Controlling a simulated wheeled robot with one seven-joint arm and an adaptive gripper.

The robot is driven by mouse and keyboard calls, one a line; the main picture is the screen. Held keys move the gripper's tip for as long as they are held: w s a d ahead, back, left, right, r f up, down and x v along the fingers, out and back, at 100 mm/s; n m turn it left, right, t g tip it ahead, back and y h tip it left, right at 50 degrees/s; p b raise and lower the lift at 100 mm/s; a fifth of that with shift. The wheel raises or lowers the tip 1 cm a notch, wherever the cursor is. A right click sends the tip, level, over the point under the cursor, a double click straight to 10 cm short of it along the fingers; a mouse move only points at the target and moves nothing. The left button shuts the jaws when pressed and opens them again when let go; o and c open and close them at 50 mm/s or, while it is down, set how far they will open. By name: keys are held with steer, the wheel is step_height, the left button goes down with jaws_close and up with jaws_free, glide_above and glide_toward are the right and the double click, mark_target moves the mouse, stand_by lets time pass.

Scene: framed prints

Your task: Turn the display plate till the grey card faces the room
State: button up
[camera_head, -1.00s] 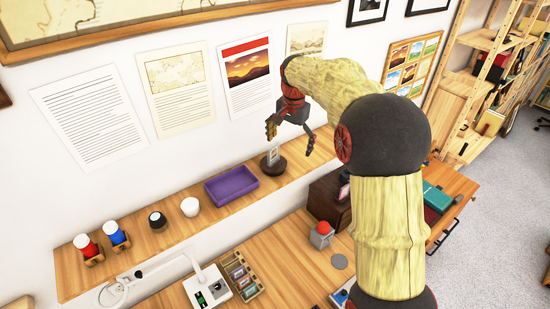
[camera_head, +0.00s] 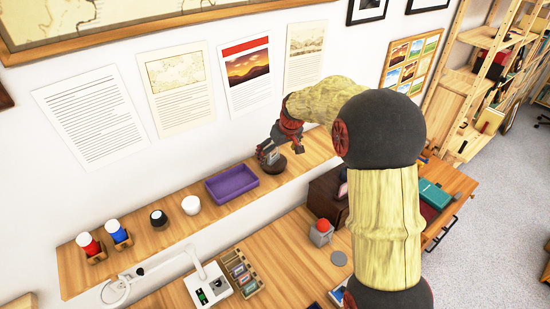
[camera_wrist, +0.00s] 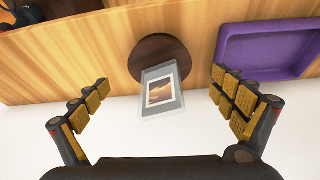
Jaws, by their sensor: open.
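The display plate (camera_wrist: 161,90) stands on a round dark base (camera_wrist: 157,50) on the wooden shelf. In the wrist view its visible face carries a small print with an orange and brown picture in a pale border. No grey card shows on that face, and its other face is hidden. In the head view the dark base (camera_head: 273,164) shows below my gripper (camera_head: 283,152), which partly hides the plate. In the wrist view my gripper (camera_wrist: 158,105) is open, with one finger on each side of the plate and a gap on both sides.
A purple tray (camera_head: 232,184) lies on the shelf close to the left of the base, and on the right in the wrist view (camera_wrist: 268,72). A white cup (camera_head: 191,205) and paint-like jars stand farther left. The wall with pinned sheets (camera_head: 248,76) rises behind the shelf.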

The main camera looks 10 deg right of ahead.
mark_target(274, 159)
steer(key=shift+p+x, duration=0.45)
steer(key=shift+x, duration=1.7)
steer(key=shift+c, duration=0.2)
steer(key=c, duration=1.1)
steer(key=shift+c, duration=0.3)
steer(key=shift+a+m+h, duration=0.15)
steer(key=shift+m+h, duration=0.45)
steer(key=shift+m, duration=0.9)
